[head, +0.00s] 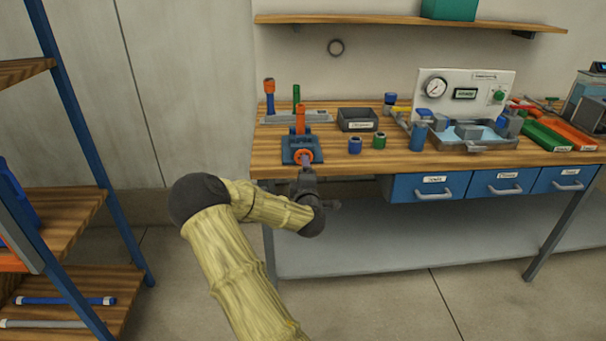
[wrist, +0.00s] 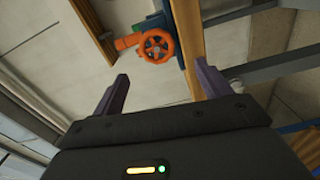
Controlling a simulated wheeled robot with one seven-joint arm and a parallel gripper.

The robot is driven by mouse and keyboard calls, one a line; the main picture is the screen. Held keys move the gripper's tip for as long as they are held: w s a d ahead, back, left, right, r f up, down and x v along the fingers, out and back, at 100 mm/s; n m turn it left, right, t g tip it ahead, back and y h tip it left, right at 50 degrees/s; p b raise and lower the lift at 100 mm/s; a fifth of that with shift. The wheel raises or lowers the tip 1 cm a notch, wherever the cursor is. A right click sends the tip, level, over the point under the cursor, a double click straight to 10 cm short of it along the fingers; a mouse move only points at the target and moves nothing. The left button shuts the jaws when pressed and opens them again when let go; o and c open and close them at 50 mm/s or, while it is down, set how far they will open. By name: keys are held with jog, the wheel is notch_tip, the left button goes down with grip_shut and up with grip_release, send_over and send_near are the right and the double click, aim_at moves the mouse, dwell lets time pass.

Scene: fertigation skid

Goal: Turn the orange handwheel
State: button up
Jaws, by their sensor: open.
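The orange handwheel (head: 304,157) is on the front of a blue fixture (head: 290,143) near the left front edge of the workbench. In the wrist view the handwheel (wrist: 156,46) shows as a spoked ring, with an orange body beside it and the blue fixture (wrist: 177,22) behind. My gripper (head: 306,168) is just in front of the handwheel in the head view and partly overlaps it. In the wrist view my gripper (wrist: 163,85) is open, its two dark fingers apart and empty. The wheel lies beyond the fingertips, between their lines, apart from them.
The wooden bench (head: 340,145) also holds a dark bin (head: 357,120), blue and green fittings, and a gauge panel (head: 462,93). Blue drawers (head: 433,186) hang below its front. A blue-framed shelf rack (head: 85,140) stands at the left. The floor between rack and bench is free.

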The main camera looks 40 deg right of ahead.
jog(key=s+a+f+m+g+y, duration=0.25)
jog(key=s+a+m+g, duration=0.2)
jog(key=a, duration=0.35)
jog(key=s+a+f+m+g+y, duration=0.25)
jog(key=s+a+f+m, duration=0.2)
jog(key=a, duration=0.35)
jog(key=s+a+r+g+y, duration=0.1)
jog(key=s+a+g+y, duration=0.1)
jog(key=s+a, duration=0.5)
jog(key=s+a+r+m+g+y, duration=0.1)
jog(key=s+a+r+g+y, duration=0.1)
jog(key=s+a, duration=0.6)
jog(key=a+g, duration=0.1)
jog(key=a, duration=0.3)
jog(key=shift+s+r+y, duration=0.2)
jog(key=shift+s+y, duration=0.1)
